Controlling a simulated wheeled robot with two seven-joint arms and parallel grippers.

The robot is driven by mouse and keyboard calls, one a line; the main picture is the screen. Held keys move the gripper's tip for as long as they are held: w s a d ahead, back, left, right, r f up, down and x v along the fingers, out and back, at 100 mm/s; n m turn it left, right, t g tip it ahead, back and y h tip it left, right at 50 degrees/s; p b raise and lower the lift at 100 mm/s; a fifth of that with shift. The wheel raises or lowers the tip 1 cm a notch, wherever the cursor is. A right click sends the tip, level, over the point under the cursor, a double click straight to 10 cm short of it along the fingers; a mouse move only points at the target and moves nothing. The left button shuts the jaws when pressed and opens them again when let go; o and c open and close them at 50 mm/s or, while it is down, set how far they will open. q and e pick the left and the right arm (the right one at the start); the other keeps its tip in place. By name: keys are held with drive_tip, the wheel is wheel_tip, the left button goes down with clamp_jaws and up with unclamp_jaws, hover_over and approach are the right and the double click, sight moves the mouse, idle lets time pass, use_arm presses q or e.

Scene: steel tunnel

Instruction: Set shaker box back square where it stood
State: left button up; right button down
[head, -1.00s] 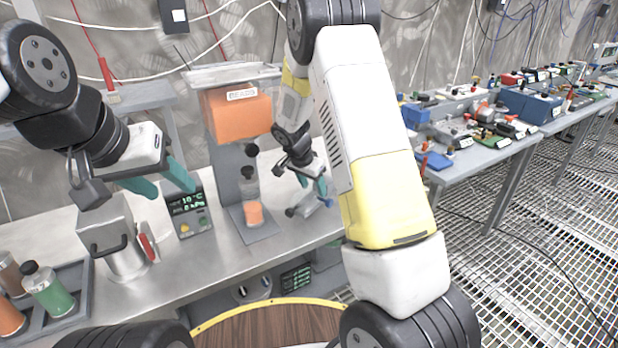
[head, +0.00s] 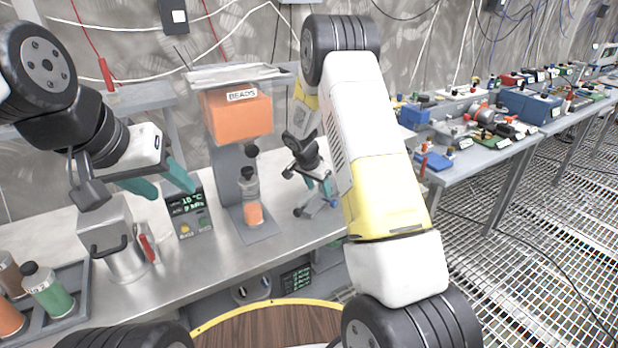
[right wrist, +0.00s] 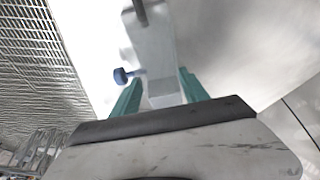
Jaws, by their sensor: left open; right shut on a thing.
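My left gripper (head: 165,185) is open and empty, above the bench near the readout box.
An orange BEADS dispenser (head: 238,115) stands over a bottle (head: 249,195). A readout box (head: 188,212), a metal canister (head: 112,240) and a rack (head: 68,310) with bottles stand left. A cluttered second bench (head: 490,160) is at right. The front bench edge lies close to the right gripper.

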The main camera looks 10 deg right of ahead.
drive_tip(key=c, duration=0.6)
unclamp_jaws()
